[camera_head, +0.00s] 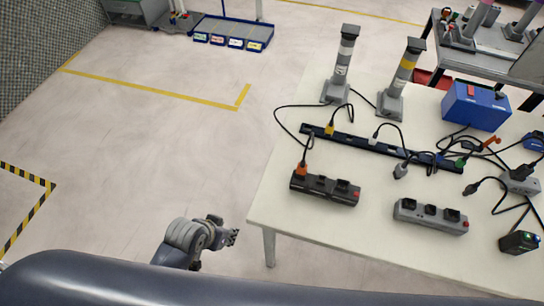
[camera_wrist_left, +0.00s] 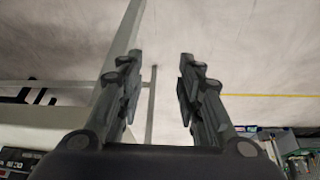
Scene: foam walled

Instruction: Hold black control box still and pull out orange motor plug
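The black control box (camera_head: 325,189) lies near the left front edge of the white table, with several dark sockets and a red switch at its right end. The orange motor plug (camera_head: 302,168) stands at the box's left end, and a black cable rises from it; it looks seated in the box. My left gripper (camera_head: 231,232) is in the air left of the table, below and left of the box, apart from it. In the left wrist view its two fingers (camera_wrist_left: 158,85) stand wide apart with nothing between them. My right gripper does not show.
A grey control box (camera_head: 430,216) lies right of the black one. A long black strip (camera_head: 382,148) with coloured plugs runs behind both. Two posts (camera_head: 341,67) and a blue box (camera_head: 476,106) stand at the back. Loose cables cross the table's right side. The floor left of the table is clear.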

